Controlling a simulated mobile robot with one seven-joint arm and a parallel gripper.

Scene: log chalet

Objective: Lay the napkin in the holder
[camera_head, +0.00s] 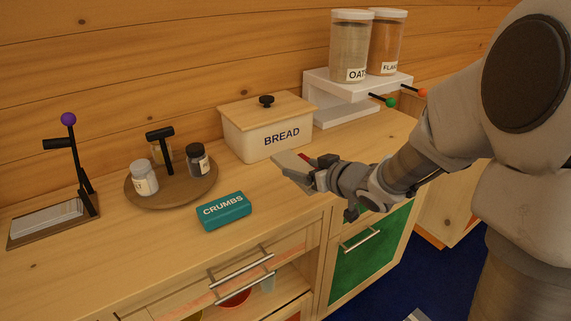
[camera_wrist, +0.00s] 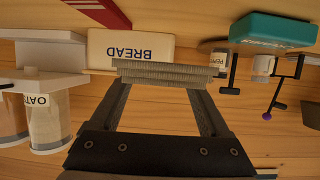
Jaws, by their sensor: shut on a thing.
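My gripper (camera_head: 317,175) is shut on a pale grey, folded napkin (camera_head: 292,166), held above the counter near its front edge, in front of the bread box. In the wrist view the napkin (camera_wrist: 160,74) shows edge-on as a layered strip between the fingertips (camera_wrist: 165,82). The holder (camera_head: 84,207) stands at the far left of the counter, well away from my gripper. It has a brown base, a black upright with an arm, and a purple ball on top. White flat napkins lie on its base. The purple ball (camera_wrist: 266,115) also shows in the wrist view.
A teal CRUMBS box (camera_head: 224,211) and a round tray (camera_head: 133,197) with jars lie between my gripper and the holder. A bread box (camera_head: 240,141) stands behind. A white shelf (camera_head: 318,82) carries two canisters at right. A red item (camera_wrist: 105,12) is partly visible.

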